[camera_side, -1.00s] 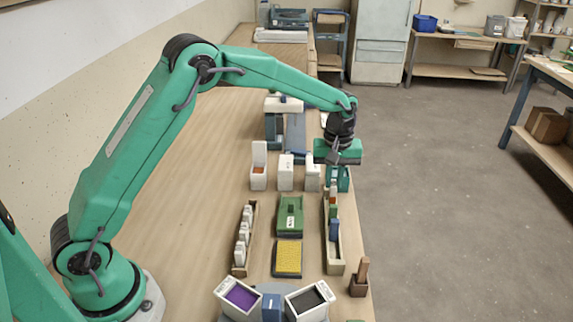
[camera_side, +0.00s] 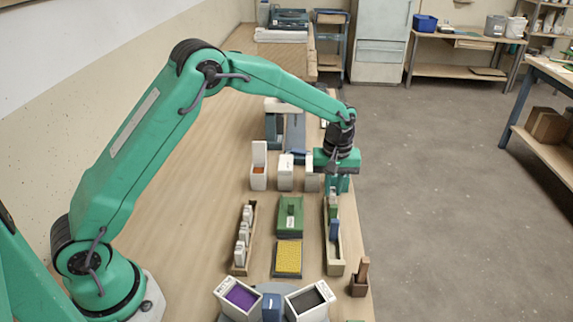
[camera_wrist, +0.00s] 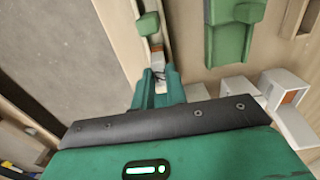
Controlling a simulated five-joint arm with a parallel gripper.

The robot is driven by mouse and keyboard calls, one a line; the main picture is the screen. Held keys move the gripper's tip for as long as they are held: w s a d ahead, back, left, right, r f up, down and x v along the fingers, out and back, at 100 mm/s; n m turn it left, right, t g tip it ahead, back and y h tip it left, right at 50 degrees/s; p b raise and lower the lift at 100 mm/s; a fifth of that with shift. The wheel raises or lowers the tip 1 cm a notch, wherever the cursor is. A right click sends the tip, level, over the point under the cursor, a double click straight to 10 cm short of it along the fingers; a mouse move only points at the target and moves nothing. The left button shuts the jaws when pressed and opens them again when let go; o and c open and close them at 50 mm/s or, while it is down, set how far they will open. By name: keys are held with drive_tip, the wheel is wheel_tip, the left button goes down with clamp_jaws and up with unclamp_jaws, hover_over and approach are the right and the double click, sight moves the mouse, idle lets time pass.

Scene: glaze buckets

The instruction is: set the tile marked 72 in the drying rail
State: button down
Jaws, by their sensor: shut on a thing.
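My gripper (camera_side: 337,189) is low over the far end of the right-hand wooden rail (camera_side: 336,252). In the wrist view my gripper (camera_wrist: 158,78) is shut on a small white tile (camera_wrist: 157,61) with a brownish edge. The tile lies in line with the rail's channel (camera_wrist: 133,14); I cannot tell whether it touches the floor. Its mark is too small to read. A green tile (camera_wrist: 148,23) stands in the same rail just beyond it. A blue tile (camera_side: 334,229) stands farther along. The held tile is hidden in the side view.
A left wooden rack (camera_side: 239,267) holds several white tiles (camera_side: 243,236). Between them are a green block (camera_side: 289,214) and a yellow pad (camera_side: 288,257). White boxes (camera_side: 285,175) stand close left of my gripper. A brown holder (camera_side: 359,285) stands at the near right edge.

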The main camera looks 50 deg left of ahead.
drive_tip(key=shift+f, duration=0.3)
idle(0.6)
drive_tip(key=c, duration=1.3)
unclamp_jaws()
drive_tip(key=shift+c, duration=0.2)
drive_tip(key=shift+r, duration=3.5)
drive_tip(key=shift+r, duration=0.1)
